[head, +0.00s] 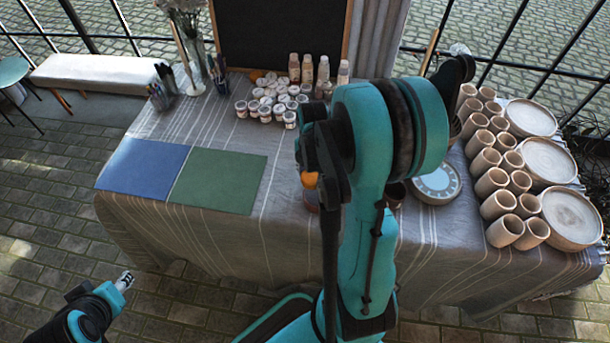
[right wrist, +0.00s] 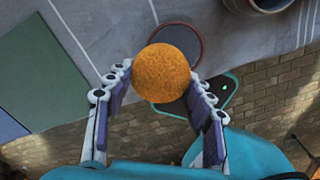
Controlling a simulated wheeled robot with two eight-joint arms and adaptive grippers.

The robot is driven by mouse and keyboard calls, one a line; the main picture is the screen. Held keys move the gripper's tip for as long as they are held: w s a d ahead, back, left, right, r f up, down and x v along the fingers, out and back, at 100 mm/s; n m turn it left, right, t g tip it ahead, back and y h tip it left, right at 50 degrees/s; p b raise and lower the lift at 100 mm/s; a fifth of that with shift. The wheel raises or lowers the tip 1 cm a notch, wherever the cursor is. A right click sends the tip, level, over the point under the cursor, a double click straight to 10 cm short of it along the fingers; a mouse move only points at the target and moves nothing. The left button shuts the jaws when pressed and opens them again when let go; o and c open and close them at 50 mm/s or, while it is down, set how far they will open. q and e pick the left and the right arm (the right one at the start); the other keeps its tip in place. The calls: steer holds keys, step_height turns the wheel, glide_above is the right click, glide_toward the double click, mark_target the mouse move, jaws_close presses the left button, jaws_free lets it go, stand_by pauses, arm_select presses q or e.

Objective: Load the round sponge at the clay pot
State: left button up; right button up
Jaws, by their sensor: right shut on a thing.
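The round orange sponge (right wrist: 165,73) is between the fingers of my right gripper (right wrist: 160,88) in the right wrist view. The gripper is shut on it. In the head view a small part of the sponge (head: 309,180) shows beside my right arm, which hides most of that gripper. A round brown vessel (right wrist: 262,5), possibly the clay pot, is cut off at the top of the right wrist view, apart from the sponge. My left gripper (head: 125,281) is at the lower left of the head view, off the table; its finger opening is unclear.
Several clay cups (head: 496,183) and stacked plates (head: 570,218) fill the table's right side. A patterned plate (head: 436,184) lies near my right arm. Paint jars (head: 266,113) and bottles stand at the back. Blue (head: 143,167) and green (head: 218,180) mats lie left. A dark disc (right wrist: 190,42) lies beyond the sponge.

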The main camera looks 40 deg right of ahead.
mark_target(317, 195)
steer(key=shift+o, duration=1)
steer(key=c, duration=0.3)
steer(key=f+b, duration=0.1)
steer(key=s+f+b, duration=0.1)
steer(key=f+b, duration=0.1)
steer(key=f, duration=0.1)
steer(key=shift+s+d, duration=0.35)
steer(key=shift+c, duration=0.2)
steer(key=shift+s+d+f+b, duration=0.15)
steer(key=shift+s+f+b, duration=0.2)
steer(key=shift+b, duration=0.25)
steer(key=shift+f+b, duration=0.6)
stand_by(0.5)
